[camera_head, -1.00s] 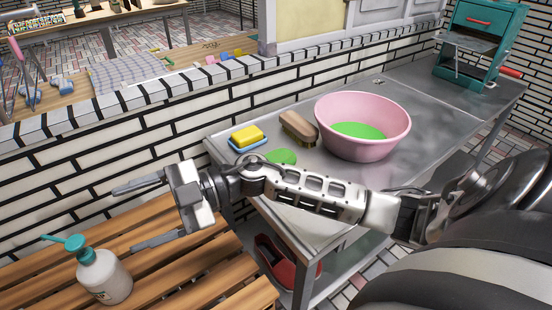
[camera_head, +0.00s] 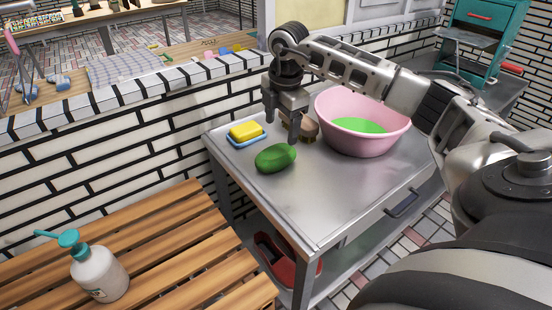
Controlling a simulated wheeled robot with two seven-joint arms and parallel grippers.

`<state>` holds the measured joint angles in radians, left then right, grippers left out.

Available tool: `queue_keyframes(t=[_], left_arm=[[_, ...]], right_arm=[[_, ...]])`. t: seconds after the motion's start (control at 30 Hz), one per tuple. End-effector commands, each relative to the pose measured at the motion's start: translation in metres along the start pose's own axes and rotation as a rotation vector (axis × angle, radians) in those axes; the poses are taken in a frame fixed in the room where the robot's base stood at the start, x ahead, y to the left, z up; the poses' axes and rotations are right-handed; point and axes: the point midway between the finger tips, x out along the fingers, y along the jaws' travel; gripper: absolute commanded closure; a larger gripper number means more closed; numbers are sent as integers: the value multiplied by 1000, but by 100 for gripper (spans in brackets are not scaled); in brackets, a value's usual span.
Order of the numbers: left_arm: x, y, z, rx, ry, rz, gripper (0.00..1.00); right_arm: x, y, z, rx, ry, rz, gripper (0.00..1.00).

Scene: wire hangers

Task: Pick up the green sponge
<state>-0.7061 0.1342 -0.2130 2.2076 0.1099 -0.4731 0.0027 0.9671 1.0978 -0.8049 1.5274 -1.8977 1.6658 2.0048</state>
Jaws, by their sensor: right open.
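The green sponge (camera_head: 275,158) is a rounded oval lying near the left end of the metal table (camera_head: 320,195). My right gripper (camera_head: 281,132) is open and points down. Its two fingers hang just behind and above the sponge, with nothing between them. I cannot tell the exact height gap between the fingertips and the sponge. My left gripper is not in view.
A yellow sponge (camera_head: 245,129) on a blue dish stands left of the gripper. A brown brush (camera_head: 308,127) is partly hidden behind it. A pink basin (camera_head: 362,145) with green contents is to the right. A soap bottle (camera_head: 99,272) stands on the wooden bench (camera_head: 150,240).

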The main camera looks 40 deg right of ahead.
Motion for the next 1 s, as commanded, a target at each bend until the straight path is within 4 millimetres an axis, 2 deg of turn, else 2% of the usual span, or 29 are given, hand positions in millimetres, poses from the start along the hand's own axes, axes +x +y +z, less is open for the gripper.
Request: queue_keyframes(t=[0.03,0.13,0.43,0.7,1.0], left_arm=[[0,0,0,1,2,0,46],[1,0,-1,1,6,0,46],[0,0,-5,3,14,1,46],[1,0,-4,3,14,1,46],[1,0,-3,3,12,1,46]], right_arm=[[12,-1,0,-1,0,-5,28],[29,0,-1,-1,1,-2,28],[52,-1,1,-1,2,-2,28],[90,-1,4,-2,3,0,28],[95,-1,4,-3,3,2,28]])
